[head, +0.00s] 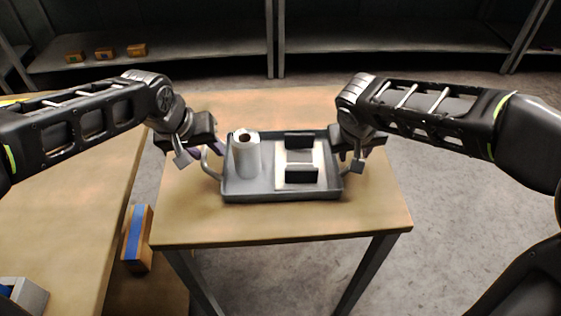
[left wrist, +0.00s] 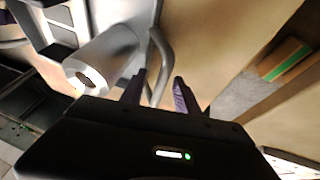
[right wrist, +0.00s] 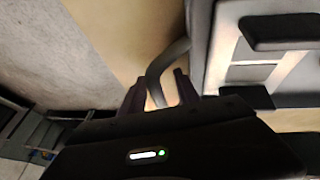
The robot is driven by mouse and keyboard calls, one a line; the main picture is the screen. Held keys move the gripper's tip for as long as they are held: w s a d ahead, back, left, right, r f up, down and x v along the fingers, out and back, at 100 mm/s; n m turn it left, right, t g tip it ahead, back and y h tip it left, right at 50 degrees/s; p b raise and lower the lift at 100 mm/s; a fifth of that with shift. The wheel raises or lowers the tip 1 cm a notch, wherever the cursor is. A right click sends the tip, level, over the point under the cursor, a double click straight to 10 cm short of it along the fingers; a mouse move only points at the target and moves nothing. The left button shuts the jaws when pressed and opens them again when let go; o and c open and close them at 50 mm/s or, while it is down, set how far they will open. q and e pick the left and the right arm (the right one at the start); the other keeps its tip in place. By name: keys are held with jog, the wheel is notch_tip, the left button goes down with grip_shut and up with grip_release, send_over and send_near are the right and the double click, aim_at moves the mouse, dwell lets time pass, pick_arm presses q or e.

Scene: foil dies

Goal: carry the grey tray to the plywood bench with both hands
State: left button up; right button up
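The grey tray (head: 270,195) sits on a wood-topped table. It carries a white roll (head: 247,158) standing upright at its left and a pale panel with two black blocks at its right. My left gripper (head: 205,153) is at the tray's left handle. In the left wrist view its fingers (left wrist: 158,92) are apart, with the curved handle (left wrist: 162,55) between them. My right gripper (head: 350,158) is at the right handle. In the right wrist view its fingers (right wrist: 160,92) are apart around the handle (right wrist: 157,72). Which surface is the plywood bench I cannot tell for sure.
The table (head: 280,228) under the tray has bare wood around it. A second wood-topped surface (head: 65,215) lies at the left. A wooden block with a blue stripe (head: 137,240) is low between them. Grey shelves (head: 180,48) stand at the back. Grey floor is open at the right.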

pick_arm(q)
jog(key=shift+c, duration=0.5)
pick_arm(e)
jog(key=shift+c, duration=0.5)
pick_arm(q)
grip_shut()
pick_arm(e)
grip_shut()
pick_arm(q)
jog(key=shift+r, duration=0.1)
pick_arm(e)
jog(key=shift+r, duration=0.1)
